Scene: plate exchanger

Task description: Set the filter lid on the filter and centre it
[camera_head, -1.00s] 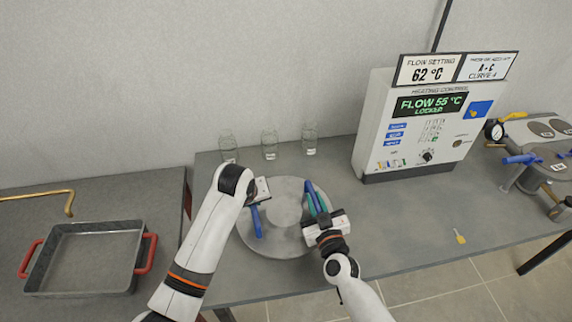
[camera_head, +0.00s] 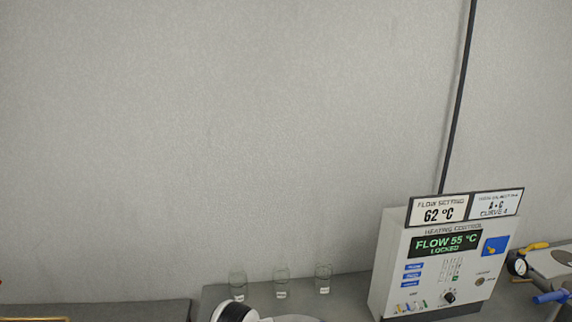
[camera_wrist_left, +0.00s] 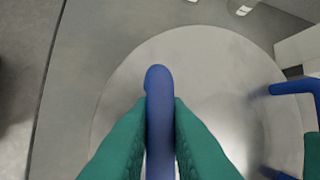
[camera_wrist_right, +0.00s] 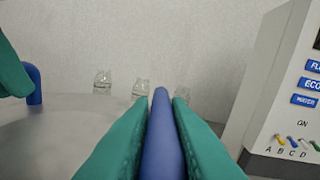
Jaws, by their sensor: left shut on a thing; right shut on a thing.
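The filter lid (camera_wrist_left: 215,65) is a round grey metal disc with blue handles. In the left wrist view, my left gripper (camera_wrist_left: 160,120) is shut on one blue handle (camera_wrist_left: 157,85). In the right wrist view, my right gripper (camera_wrist_right: 160,135) is shut on the other blue handle (camera_wrist_right: 161,115), with part of the lid (camera_wrist_right: 50,130) to its left. In the head view, only a sliver of the lid (camera_head: 290,319) shows at the bottom edge, and both grippers are out of frame. No filter is visible under the lid, and I cannot tell what the lid rests on.
Several glass jars (camera_head: 281,284) stand at the back of the grey table (camera_head: 345,285), near the wall. The white heating control box (camera_head: 395,245) stands to their right. A gauge (camera_head: 517,264) and blue-handled equipment (camera_head: 550,297) are at the far right.

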